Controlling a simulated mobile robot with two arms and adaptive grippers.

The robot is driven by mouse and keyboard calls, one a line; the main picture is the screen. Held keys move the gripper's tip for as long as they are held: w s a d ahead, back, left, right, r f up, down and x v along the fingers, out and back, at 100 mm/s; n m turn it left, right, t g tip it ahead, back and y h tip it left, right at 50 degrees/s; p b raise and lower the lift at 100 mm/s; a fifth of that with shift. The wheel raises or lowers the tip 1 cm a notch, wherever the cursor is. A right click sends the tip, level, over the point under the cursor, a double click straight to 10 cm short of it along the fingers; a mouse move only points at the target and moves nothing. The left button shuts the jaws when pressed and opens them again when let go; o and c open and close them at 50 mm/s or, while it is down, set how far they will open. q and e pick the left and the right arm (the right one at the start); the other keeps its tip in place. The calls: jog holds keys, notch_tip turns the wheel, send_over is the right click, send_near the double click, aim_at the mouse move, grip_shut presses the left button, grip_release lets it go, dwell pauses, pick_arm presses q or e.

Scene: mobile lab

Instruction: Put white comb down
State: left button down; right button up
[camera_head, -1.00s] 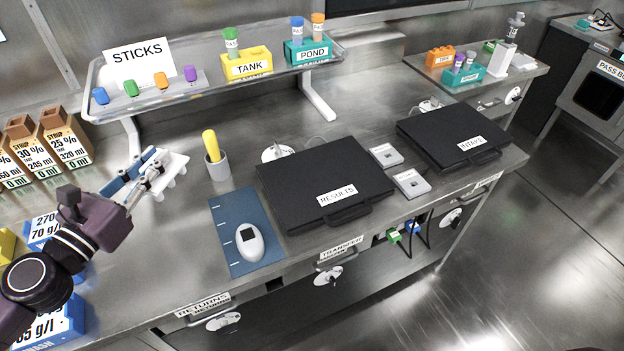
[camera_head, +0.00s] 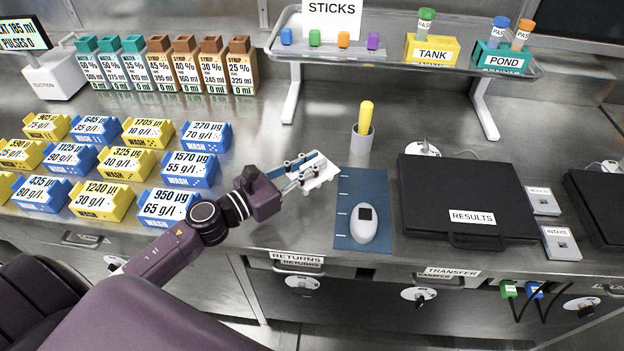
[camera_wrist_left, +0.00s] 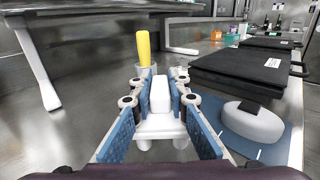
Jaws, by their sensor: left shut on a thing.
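The white comb (camera_head: 323,176) is in my left gripper (camera_head: 305,170), which is shut on it. In the head view it is held beside the left edge of the blue mat (camera_head: 347,188), near the grey cup. In the left wrist view the comb (camera_wrist_left: 160,122) sits between the two blue fingers, its short prongs pointing down. I cannot tell whether it touches the bench. My right gripper is not in view.
A grey cup with a yellow-handled tool (camera_head: 362,140) stands just behind the comb. A white oval device (camera_head: 364,223) lies on the mat. A black RESULTS case (camera_head: 465,195) is to the right. Several blue and yellow WASH blocks (camera_head: 190,170) fill the left bench.

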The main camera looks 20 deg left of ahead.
pick_arm(q)
jog(key=shift+f+b, duration=0.35)
jog(key=shift+f, duration=1.8)
jog(key=shift+f, duration=0.15)
jog(key=c, duration=1.8)
grip_release()
jog(key=shift+c, duration=0.2)
